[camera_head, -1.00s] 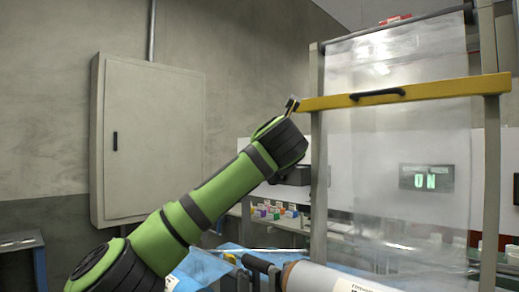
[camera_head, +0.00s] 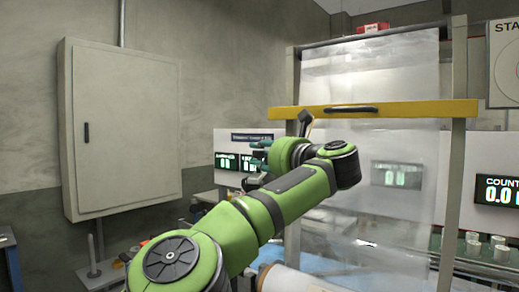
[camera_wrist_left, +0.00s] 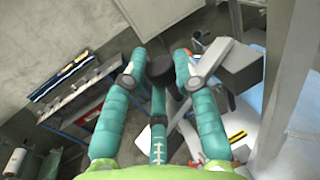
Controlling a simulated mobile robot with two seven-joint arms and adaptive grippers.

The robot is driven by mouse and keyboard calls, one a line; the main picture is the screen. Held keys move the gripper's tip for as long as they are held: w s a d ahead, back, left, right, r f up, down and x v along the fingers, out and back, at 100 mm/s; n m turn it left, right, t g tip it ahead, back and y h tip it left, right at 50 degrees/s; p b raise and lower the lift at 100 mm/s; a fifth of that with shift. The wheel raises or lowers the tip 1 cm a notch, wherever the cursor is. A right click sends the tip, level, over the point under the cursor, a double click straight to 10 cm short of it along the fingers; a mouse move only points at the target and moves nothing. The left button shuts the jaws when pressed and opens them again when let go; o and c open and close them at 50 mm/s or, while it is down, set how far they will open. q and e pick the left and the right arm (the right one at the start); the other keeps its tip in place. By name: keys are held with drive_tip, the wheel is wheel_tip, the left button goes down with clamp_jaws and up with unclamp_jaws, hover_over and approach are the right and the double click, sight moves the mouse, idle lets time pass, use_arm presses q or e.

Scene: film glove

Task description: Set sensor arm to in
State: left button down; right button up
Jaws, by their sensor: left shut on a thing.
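My left gripper (camera_head: 258,158) has teal fingers and is at mid-picture in the head view, left of the upright frame and in front of the white display panel. In the left wrist view, the gripper (camera_wrist_left: 160,66) is shut on a dark round knob (camera_wrist_left: 160,68) between its fingertips. A pale grey bar (camera_wrist_left: 208,62) lies just right of the knob; I cannot tell whether they are joined. The knob may belong to the sensor arm, but the fingers hide much of it. My right gripper is not in view.
An upright frame carries a yellow bar (camera_head: 375,109) with a black handle (camera_head: 352,108) over a clear film sheet (camera_head: 385,75). A grey wall cabinet (camera_head: 120,125) is at left. A COUNT display (camera_head: 497,190) is at right. A film roll (camera_head: 290,281) lies low in front.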

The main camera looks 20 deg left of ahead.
use_arm(q)
drive_tip(key=shift+r, duration=0.3)
drive_tip(key=c, duration=1.1)
unclamp_jaws()
drive_tip(key=shift+o, duration=0.6)
drive_tip(key=shift+f, duration=0.1)
drive_tip(key=shift+w+a+f, duration=0.1)
